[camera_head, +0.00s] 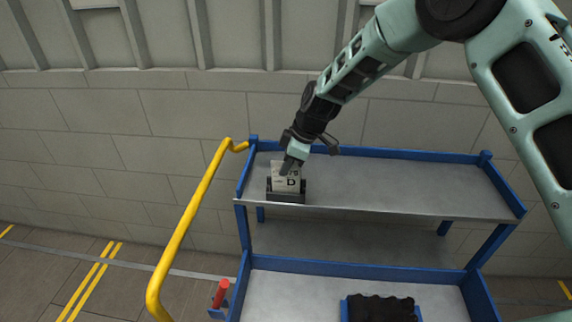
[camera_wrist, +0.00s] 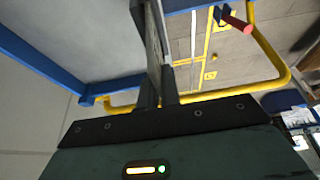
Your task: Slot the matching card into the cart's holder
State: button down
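A pale card (camera_head: 287,181) marked with a letter D stands upright in the head view, its lower edge down at a small black holder (camera_head: 286,197). The holder sits at the front left edge of the cart's top shelf (camera_head: 400,184). My gripper (camera_head: 290,165) reaches down from above, with its fingertips at the card's top edge. In the wrist view the fingers (camera_wrist: 159,82) are close together on a thin grey edge, which appears to be the card seen edge-on. Whether the card's bottom is fully seated in the holder cannot be told.
The cart has blue rims and a yellow handle (camera_head: 187,231) at its left. The lower shelf holds a blue crate with dark contents (camera_head: 380,309). A red-handled item (camera_head: 221,293) hangs at the lower left. The top shelf is clear right of the holder.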

jog(key=shift+f+b, duration=0.75)
jog(key=shift+f, duration=0.15)
jog(key=c, duration=1.5)
grip_release()
jog(key=shift+r, duration=0.1)
jog(key=shift+c, duration=0.2)
jog(key=b+v, duration=0.5)
jog(key=v, duration=1.2)
jog(key=s+a+f+m+h+b, duration=0.1)
jog(key=s+a+m, duration=0.1)
jog(key=s, duration=0.8)
jog(key=s+a+f+m+h, duration=0.1)
jog(key=s+a+f+m, duration=0.1)
jog(key=s, duration=0.8)
jog(key=s+d+f+m+h, duration=0.1)
jog(key=s+d+f+m, duration=0.1)
jog(key=s, duration=0.6)
jog(key=s+d+f+m+h, duration=0.1)
jog(key=s+d+f+m, duration=0.1)
jog(key=s, duration=0.6)
jog(key=d+f, duration=0.1)
jog(key=d, duration=0.1)
jog(key=shift+s+d+g+b, duration=0.2)
jog(key=shift+d+g+b, duration=0.1)
jog(key=shift+g+b, duration=0.1)
